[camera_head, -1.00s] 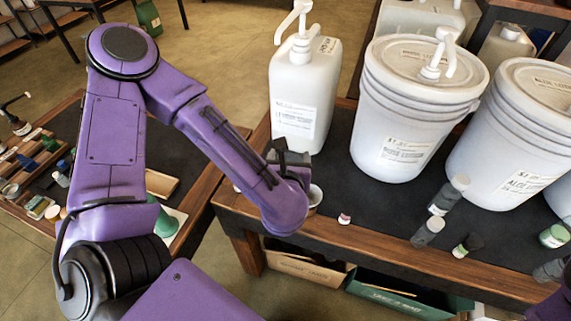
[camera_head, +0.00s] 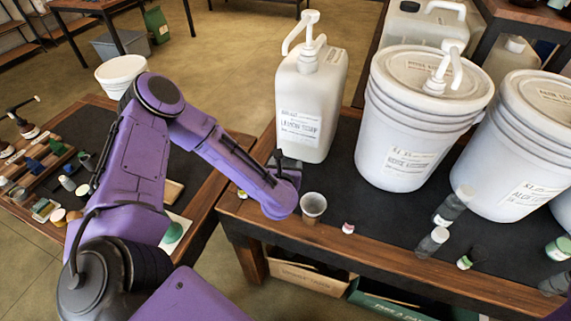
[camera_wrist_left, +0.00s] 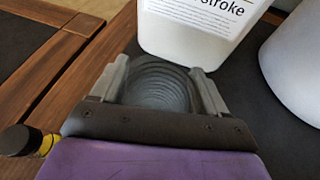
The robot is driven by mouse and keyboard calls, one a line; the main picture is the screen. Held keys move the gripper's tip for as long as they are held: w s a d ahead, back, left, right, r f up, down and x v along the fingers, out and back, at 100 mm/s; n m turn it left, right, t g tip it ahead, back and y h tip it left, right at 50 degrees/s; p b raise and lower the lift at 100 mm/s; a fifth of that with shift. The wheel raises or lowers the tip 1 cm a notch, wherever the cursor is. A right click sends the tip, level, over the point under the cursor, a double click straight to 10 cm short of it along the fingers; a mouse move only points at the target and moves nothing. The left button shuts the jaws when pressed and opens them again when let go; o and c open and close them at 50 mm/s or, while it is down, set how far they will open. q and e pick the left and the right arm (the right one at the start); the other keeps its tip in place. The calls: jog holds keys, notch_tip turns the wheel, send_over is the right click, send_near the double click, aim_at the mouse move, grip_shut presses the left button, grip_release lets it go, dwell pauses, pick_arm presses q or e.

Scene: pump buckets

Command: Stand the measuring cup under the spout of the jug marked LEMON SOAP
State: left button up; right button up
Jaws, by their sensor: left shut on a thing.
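The jug marked LEMON SOAP (camera_head: 312,105) is a white squared jug with a white pump. Its spout (camera_head: 290,43) points left and toward me. The jug's lower part also shows in the left wrist view (camera_wrist_left: 195,38). My left gripper (camera_head: 276,162) is low, close in front of the jug. In the left wrist view, its fingers (camera_wrist_left: 160,85) are shut on a grey, round, ringed thing, apparently the measuring cup (camera_wrist_left: 155,88). My wrist hides this thing in the head view. I cannot tell whether it touches the mat or is right under the spout. My right gripper is not in view.
A small pale cup (camera_head: 313,206) stands right of my left wrist. A pink-capped bottle (camera_head: 348,228) is farther right. White pump buckets (camera_head: 410,130) (camera_head: 525,150) stand right of the jug.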

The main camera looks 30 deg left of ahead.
pick_arm(q)
jog(key=shift+s, duration=0.1)
jog(key=o, duration=0.6)
jog(key=shift+f, duration=0.15)
jog(key=o, duration=0.4)
jog(key=shift+o, duration=0.2)
jog(key=shift+r, duration=0.2)
jog(key=b+v, duration=0.2)
jog(key=v, duration=1)
